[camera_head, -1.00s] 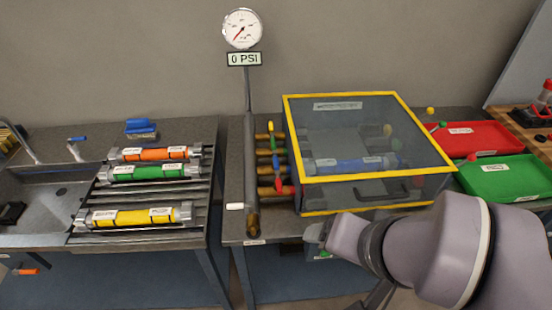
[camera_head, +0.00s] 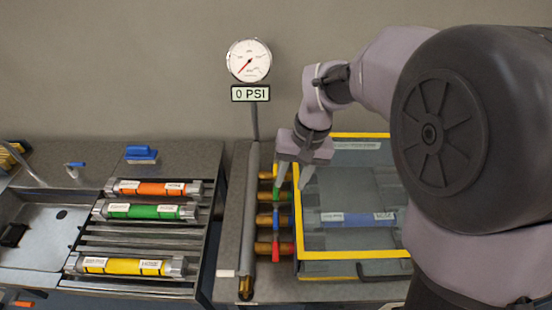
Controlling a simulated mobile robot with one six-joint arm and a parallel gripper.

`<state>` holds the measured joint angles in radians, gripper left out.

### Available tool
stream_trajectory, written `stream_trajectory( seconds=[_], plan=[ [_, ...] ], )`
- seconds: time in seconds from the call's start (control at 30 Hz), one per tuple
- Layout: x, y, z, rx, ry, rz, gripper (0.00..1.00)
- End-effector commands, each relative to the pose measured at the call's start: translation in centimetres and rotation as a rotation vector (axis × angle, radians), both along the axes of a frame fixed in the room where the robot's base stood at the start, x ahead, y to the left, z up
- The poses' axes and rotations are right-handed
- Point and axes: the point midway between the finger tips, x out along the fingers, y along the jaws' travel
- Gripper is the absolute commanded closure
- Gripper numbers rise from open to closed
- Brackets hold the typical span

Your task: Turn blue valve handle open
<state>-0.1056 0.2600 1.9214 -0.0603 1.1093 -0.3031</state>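The blue valve handle (camera_head: 275,219) stands in a column of coloured handles on brass pipes, left of the yellow-framed box. It appears to lie across its pipe. The green handle (camera_head: 277,193) is just behind it and the red handle (camera_head: 275,250) just in front. My gripper (camera_head: 292,184) points down above the rear of this column. Its two fingers are spread apart with nothing visibly between them. It is behind the blue handle in the picture, and the blue handle is clear of it. The rear handle is partly hidden by a finger.
A yellow-framed clear box (camera_head: 350,254) with a blue cylinder (camera_head: 348,219) inside stands close on the right. A vertical pipe rises at left to a gauge (camera_head: 249,61) above a display (camera_head: 250,94) reading 0 PSI. Orange, green and yellow cylinders lie on a rack (camera_head: 120,242) further left.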

Motion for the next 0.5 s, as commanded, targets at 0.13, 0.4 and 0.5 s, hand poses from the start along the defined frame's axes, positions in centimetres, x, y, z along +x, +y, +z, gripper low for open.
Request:
stream_trajectory(
  seconds=[0.13, 0.4, 0.5],
  plan=[
    [-0.1, 0.8, -4.9, 0.000, 0.004, 0.000, 0.63],
    [-0.1, 2.3, -12.5, -0.001, 0.003, -0.001, 0.63],
    [0.0, 2.7, -14.2, 0.000, 0.001, -0.001, 0.63]
  ],
)
